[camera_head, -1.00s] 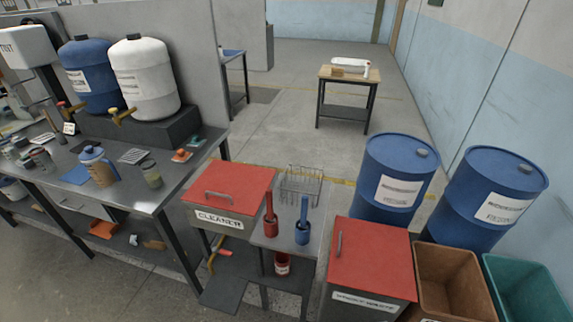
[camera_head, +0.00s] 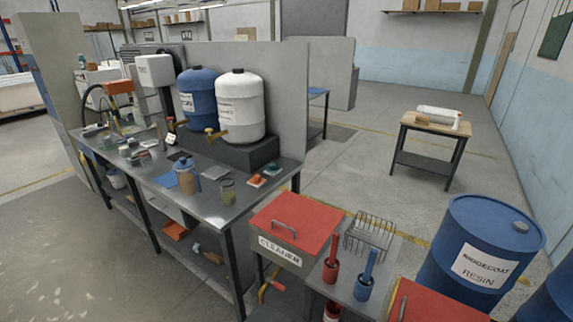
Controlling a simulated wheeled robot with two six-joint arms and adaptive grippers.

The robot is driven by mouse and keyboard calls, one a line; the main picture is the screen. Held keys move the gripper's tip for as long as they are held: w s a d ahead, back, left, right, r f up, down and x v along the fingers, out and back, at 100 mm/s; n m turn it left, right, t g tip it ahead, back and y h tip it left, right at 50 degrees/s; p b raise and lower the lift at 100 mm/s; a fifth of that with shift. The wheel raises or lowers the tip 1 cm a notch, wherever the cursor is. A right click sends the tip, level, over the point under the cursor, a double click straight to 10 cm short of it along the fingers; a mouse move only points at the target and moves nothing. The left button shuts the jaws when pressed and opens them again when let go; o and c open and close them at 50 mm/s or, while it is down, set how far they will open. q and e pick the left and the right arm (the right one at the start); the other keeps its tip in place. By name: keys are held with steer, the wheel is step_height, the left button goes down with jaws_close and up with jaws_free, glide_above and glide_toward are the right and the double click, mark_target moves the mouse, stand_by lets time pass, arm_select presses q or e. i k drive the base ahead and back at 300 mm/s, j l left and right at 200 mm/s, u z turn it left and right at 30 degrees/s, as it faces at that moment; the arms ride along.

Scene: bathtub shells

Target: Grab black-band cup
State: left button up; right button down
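Several small cups and tins (camera_head: 137,159) stand on the left half of the steel workbench (camera_head: 212,208). They are small in the picture, and I cannot tell which of them, if any, has a black band. Neither of my grippers is in view.
Blue (camera_head: 197,97) and white (camera_head: 240,105) drums with taps stand on a dark block at the bench's back. A red-lidded cleaner bin (camera_head: 296,222), a wire basket (camera_head: 369,236) and a blue resin barrel (camera_head: 480,250) are to the right. Floor before the bench is clear.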

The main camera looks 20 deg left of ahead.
mark_target(228, 192)
steer(key=i+j, duration=0.15)
steer(key=j, duration=0.3)
steer(key=i+j+z, duration=0.15)
steer(key=j, duration=0.35)
steer(key=i+j, duration=0.1)
steer(key=j, duration=0.35)
steer(key=i+j+z, duration=0.1)
steer(key=j, duration=0.4)
steer(key=i+j+z, duration=0.1)
steer(key=j, duration=0.4)
steer(key=i+j, duration=0.1)
steer(key=j, duration=0.4)
steer(key=z, duration=0.05)
